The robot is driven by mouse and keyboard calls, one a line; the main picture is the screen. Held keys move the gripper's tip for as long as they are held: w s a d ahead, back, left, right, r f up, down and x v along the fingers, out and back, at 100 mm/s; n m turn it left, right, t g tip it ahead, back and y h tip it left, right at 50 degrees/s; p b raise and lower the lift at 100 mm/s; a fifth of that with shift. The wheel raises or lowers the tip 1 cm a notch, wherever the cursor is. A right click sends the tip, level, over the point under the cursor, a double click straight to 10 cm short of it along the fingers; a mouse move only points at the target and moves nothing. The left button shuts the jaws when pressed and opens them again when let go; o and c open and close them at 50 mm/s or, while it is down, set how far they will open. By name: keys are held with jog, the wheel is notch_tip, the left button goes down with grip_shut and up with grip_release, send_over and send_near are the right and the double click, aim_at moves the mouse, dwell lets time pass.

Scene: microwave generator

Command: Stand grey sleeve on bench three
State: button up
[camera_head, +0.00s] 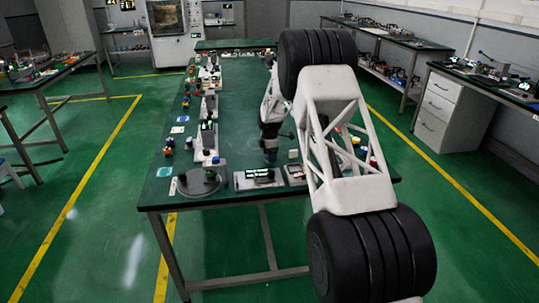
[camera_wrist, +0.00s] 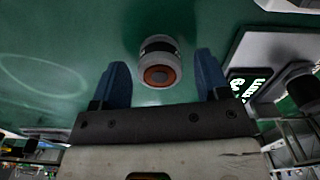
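In the head view my gripper (camera_head: 270,150) points down over the front middle of the green table (camera_head: 240,120). The sleeve cannot be made out there. Which station is bench three cannot be told.
A station with a lit green sign (camera_wrist: 248,88) stands close on the right in the wrist view. In the head view a round dark plate (camera_head: 200,182) and a lit display unit (camera_head: 258,178) stand along the front edge. Small coloured parts line the left edge.

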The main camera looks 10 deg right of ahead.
jog(key=shift+r, duration=0.1)
notch_tip(320, 180, up, 12)
dwell(0.9)
jog(key=shift+s+r, duration=0.1)
jog(key=shift+r, duration=0.05)
dwell(0.4)
